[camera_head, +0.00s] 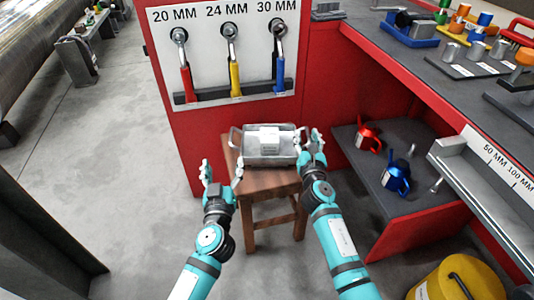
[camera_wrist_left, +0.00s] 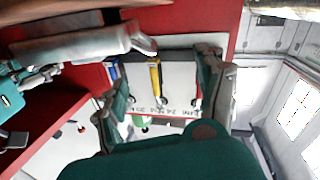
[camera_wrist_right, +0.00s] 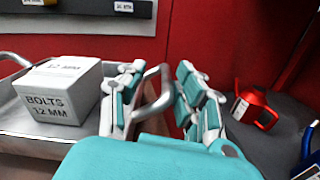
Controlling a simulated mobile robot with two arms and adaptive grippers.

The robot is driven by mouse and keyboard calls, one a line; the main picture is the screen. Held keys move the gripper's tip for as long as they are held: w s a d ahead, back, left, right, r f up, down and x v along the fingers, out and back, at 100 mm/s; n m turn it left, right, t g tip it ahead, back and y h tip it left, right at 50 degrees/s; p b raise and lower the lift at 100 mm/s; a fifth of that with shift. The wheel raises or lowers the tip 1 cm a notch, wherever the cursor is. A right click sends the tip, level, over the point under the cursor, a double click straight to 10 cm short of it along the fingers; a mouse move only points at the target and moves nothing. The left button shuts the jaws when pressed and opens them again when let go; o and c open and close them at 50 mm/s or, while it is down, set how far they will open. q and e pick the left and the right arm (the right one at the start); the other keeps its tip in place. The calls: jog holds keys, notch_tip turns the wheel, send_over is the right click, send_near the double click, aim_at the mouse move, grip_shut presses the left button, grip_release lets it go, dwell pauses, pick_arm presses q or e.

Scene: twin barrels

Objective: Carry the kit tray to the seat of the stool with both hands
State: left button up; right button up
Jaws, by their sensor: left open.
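The grey metal kit tray (camera_head: 284,160) is over the seat of the wooden stool (camera_head: 257,182) and appears to rest on it. A white box (camera_wrist_right: 70,85) marked bolts 12 mm sits in the tray. My left gripper (camera_head: 222,178) is open and empty, left of and nearer than the tray, apart from its left handle (camera_head: 233,139). In the left wrist view, nothing is between its fingers. My right gripper (camera_head: 311,143) is at the tray's right side. In the right wrist view, its fingers stand apart on both sides of the right handle (camera_wrist_right: 151,93), with gaps visible.
A red cabinet with a white wrench panel (camera_head: 225,60) stands behind the stool. At right, a low shelf (camera_head: 385,215) holds a red can (camera_head: 368,138) and a blue can (camera_head: 397,178). A yellow bin (camera_head: 455,280) stands front right.

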jog(key=shift+o, duration=0.3)
jog(key=o, duration=0.8)
jog(key=shift+c, duration=0.2)
jog(key=shift+s, duration=0.1)
jog(key=s, duration=1.2)
jog(key=shift+d, duration=0.2)
jog(key=shift+w, duration=0.1)
